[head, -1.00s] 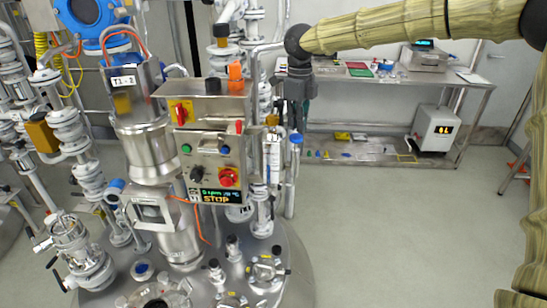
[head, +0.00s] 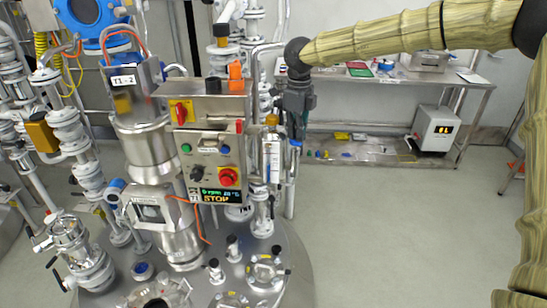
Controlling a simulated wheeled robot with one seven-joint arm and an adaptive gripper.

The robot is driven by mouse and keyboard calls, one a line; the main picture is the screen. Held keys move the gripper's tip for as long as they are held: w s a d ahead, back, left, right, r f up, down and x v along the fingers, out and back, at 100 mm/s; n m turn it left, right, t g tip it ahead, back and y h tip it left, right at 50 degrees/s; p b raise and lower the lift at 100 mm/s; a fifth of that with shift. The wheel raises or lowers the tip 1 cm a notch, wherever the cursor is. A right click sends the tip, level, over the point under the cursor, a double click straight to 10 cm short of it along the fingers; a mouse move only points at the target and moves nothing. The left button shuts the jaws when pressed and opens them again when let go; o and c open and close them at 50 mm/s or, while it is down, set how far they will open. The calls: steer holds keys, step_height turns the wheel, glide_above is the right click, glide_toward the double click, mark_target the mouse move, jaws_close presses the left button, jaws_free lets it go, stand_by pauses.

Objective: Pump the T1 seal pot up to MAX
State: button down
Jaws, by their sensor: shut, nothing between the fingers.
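The T1 seal pot (head: 272,160) is a slim upright cylinder with a gold-brown cap and a pale label, just right of the control box. Its liquid level and MAX mark are too small to read. A blue-topped upright rod (head: 296,144), which looks like the pump handle, stands close to the right of the pot. My gripper (head: 297,134) points down over the blue top, its fingers shut with nothing held. Whether they touch the blue top I cannot tell.
A control box (head: 212,150) marked T1, with buttons and a STOP display, stands left of the pot. Pipes and the steel vessel lid (head: 200,285) crowd below. A steel bench (head: 390,75) stands behind. The floor to the right (head: 400,230) is clear.

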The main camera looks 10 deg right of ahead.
steer(key=shift+f, duration=0.55)
steer(key=shift+r+p, duration=2)
steer(key=shift+r, duration=0.2)
steer(key=shift+f, duration=0.25)
steer(key=shift+f, duration=1.95)
steer(key=shift+r, duration=0.1)
steer(key=shift+r+p, duration=1.65)
steer(key=shift+r, duration=0.4)
